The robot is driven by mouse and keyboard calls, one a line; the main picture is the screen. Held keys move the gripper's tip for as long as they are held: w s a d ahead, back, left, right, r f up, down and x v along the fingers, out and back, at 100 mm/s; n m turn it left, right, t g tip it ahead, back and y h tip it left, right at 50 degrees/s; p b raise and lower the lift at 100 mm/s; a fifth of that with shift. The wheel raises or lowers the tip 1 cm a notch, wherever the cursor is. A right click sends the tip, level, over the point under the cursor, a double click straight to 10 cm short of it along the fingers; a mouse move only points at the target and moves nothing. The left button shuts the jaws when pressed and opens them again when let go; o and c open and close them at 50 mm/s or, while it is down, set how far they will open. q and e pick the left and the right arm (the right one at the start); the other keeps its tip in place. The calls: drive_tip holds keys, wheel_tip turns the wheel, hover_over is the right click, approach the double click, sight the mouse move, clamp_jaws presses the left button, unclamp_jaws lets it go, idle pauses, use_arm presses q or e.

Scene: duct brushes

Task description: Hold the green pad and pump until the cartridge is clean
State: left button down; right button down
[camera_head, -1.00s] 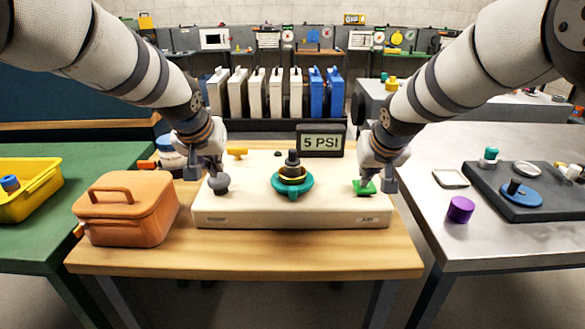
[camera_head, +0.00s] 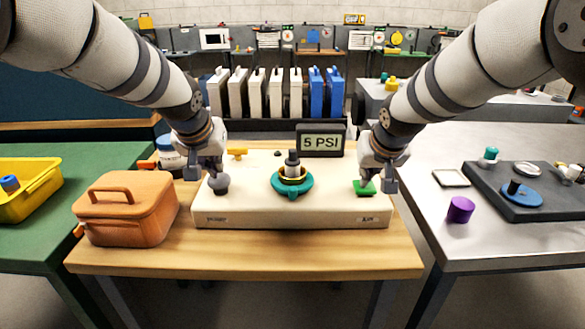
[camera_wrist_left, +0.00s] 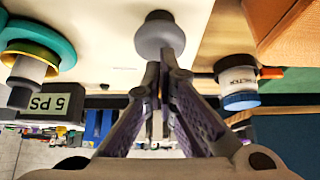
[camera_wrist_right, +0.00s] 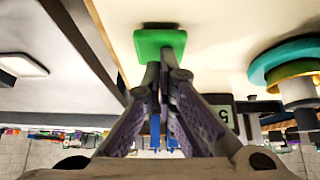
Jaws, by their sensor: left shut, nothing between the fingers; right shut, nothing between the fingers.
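The cream pump box (camera_head: 245,214) sits on the wooden table. The cartridge (camera_head: 292,163) stands upright in a teal-and-yellow holder (camera_head: 293,186) at its middle; its lower part is light grey and its top dark, as the left wrist view shows too (camera_wrist_left: 29,68). My left gripper (camera_head: 215,174) is shut and empty, its fingertips at the round grey knob (camera_head: 218,187), seen ahead of them in the left wrist view (camera_wrist_left: 160,36). My right gripper (camera_head: 368,180) is shut and empty, its tips at the green pad (camera_head: 364,190), which also shows in the right wrist view (camera_wrist_right: 159,43). The display (camera_head: 321,141) reads 5 PSI.
An orange case (camera_head: 125,215) stands left of the box. A purple cylinder (camera_head: 460,210) is on the metal table at right. The wooden table's front strip is clear.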

use_arm(q)
drive_tip(key=shift+r, duration=0.15)
idle(0.3)
wheel_tip(320, 180, up, 7)
idle(0.5)
use_arm(e)
wheel_tip(320, 180, up, 7)
idle(0.5)
